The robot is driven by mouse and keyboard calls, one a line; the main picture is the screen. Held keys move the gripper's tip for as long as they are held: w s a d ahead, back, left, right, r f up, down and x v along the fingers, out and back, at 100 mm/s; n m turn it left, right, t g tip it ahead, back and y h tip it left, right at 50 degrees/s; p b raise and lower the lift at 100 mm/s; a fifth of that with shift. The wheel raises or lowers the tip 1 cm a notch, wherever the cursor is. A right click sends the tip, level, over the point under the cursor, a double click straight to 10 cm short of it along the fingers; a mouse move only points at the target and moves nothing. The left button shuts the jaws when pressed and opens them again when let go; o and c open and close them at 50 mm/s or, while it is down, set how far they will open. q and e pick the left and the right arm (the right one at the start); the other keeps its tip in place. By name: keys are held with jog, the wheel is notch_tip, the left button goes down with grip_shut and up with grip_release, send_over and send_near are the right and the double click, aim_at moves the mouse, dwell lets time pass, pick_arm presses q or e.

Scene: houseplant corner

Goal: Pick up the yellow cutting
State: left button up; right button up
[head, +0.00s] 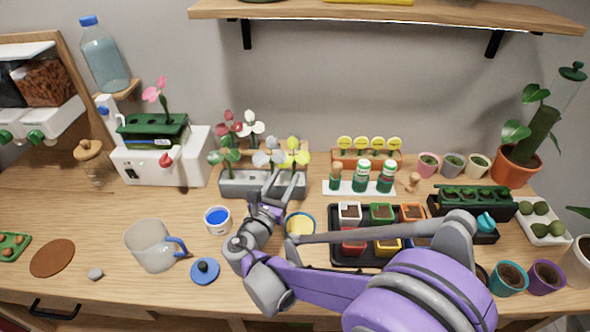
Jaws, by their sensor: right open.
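The yellow cutting (297,154) stands upright at the right end of a grey trough (235,187), among red, white, green and pale blue-grey cuttings. My right gripper (272,192) reaches in from the lower right, with its fingertips in front of the trough, below the yellow and blue-grey cuttings. Its jaws are open, and nothing shows held in them. The fingers cover part of the trough's front. I cannot tell whether they touch it. My left gripper is not in view.
A blue-rimmed pot (217,220) and a glass mug (152,246) stand left of my arm. A yellow-filled dish (300,225) lies right of the gripper. My forearm passes in front of a black tray (337,212) of small coloured pots. A shelf (390,14) overhangs the back.

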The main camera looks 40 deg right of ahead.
aim_at(294, 162)
jog(key=x, duration=0.7)
jog(key=shift+d+f, duration=0.2)
jog(key=shift+f, duration=0.15)
grip_shut()
